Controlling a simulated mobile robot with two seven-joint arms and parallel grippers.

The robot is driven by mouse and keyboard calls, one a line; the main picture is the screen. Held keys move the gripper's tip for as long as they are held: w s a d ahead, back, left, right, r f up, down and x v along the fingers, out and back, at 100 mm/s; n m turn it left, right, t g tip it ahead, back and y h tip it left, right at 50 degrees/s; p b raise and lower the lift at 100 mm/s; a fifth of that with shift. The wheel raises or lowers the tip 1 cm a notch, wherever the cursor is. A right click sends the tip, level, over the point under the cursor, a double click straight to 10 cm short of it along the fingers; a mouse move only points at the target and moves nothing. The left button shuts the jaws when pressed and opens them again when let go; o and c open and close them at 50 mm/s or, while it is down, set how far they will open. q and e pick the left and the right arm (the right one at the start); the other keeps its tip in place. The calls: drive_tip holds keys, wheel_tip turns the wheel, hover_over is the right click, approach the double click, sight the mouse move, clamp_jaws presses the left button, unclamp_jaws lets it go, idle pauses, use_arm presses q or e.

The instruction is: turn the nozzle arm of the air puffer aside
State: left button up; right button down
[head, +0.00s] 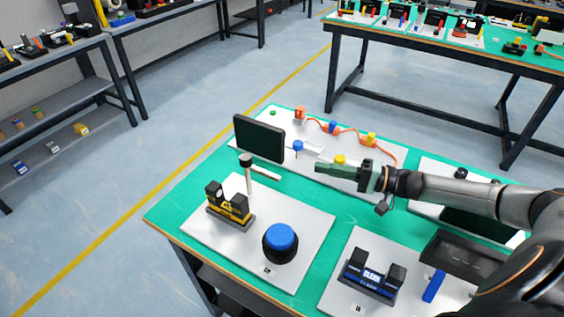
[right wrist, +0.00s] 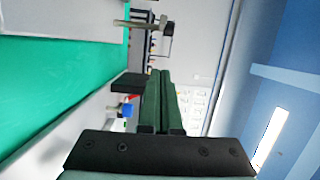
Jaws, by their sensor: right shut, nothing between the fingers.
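The air puffer appears to be the thin pale post (head: 249,184) with a dark cap on the white board at the left of the green table. Its light nozzle arm (head: 265,173) points right and slightly toward the front from the cap. In the right wrist view a pale post with a dark head (right wrist: 135,23) shows sideways near the top, probably the same puffer. My right gripper (head: 319,167) has green fingers pressed together, with nothing between them. It hovers right of the nozzle arm's tip, apart from it. The fingers also show in the right wrist view (right wrist: 160,80). My left gripper is not in view.
A yellow-black device (head: 230,204) and a big blue button (head: 280,240) stand by the post. A dark panel (head: 259,138) rises behind it. Blue and yellow knobbed parts (head: 298,146) stand behind my gripper. A dark blue device (head: 371,276) stands at front right.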

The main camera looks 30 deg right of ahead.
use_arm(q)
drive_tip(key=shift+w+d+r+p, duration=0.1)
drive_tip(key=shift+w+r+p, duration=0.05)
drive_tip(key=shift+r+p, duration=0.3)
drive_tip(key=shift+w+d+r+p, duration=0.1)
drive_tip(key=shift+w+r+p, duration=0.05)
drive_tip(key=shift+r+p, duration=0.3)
use_arm(e)
drive_tip(key=w+a, duration=0.5)
drive_tip(key=a, duration=0.4)
drive_tip(key=shift+w+a+m, duration=0.3)
drive_tip(key=shift+a, duration=0.1)
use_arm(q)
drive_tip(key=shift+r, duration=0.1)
